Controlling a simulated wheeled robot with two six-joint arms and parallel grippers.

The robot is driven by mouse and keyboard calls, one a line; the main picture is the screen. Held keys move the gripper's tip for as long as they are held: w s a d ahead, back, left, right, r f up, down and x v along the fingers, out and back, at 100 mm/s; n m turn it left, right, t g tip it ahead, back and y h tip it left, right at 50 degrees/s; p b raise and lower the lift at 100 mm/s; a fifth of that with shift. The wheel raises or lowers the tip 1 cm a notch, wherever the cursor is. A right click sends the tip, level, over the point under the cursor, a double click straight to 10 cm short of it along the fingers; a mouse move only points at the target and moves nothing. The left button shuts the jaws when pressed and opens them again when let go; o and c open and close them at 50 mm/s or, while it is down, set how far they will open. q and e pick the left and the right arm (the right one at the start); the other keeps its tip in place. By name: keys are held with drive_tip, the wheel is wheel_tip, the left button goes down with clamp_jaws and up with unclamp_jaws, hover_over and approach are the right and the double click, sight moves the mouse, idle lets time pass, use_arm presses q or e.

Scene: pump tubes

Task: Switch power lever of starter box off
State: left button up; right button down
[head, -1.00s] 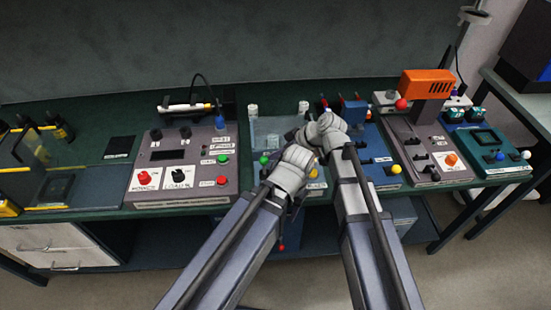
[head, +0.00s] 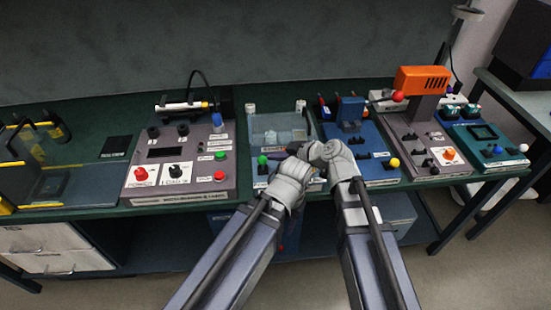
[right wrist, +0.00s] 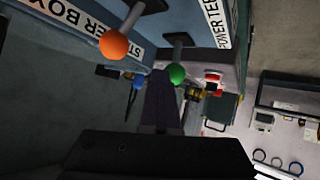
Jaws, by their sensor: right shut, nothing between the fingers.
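The starter box (head: 258,126) is the blue unit in the middle of the bench, with a clear tray on top. Its label (right wrist: 68,16) shows in the right wrist view beside an orange-ball lever (right wrist: 114,45). A green-ball lever (right wrist: 176,74) stands on the same blue face; its ball also shows in the head view (head: 262,160). In the head view my forearms hide the box's right front. My left gripper's fingers do not show.
A grey power tester (head: 143,158) with knobs and buttons stands left of the starter box. A blue unit (head: 371,142) with a yellow ball is close on the right, then a grey unit with an orange block (head: 421,80). The shelf below is partly hidden.

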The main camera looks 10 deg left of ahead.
drive_tip(key=shift+s+d+f, duration=0.1)
drive_tip(key=shift+s+f, duration=0.1)
drive_tip(key=shift+s, duration=0.3)
drive_tip(key=shift+r, duration=0.25)
drive_tip(key=shift+w+f, duration=0.15)
drive_tip(key=shift+w, duration=0.15)
drive_tip(key=shift+s+r, duration=0.15)
drive_tip(key=shift+r, duration=0.15)
drive_tip(key=shift+r+p, duration=0.6)
drive_tip(key=shift+p, duration=0.25)
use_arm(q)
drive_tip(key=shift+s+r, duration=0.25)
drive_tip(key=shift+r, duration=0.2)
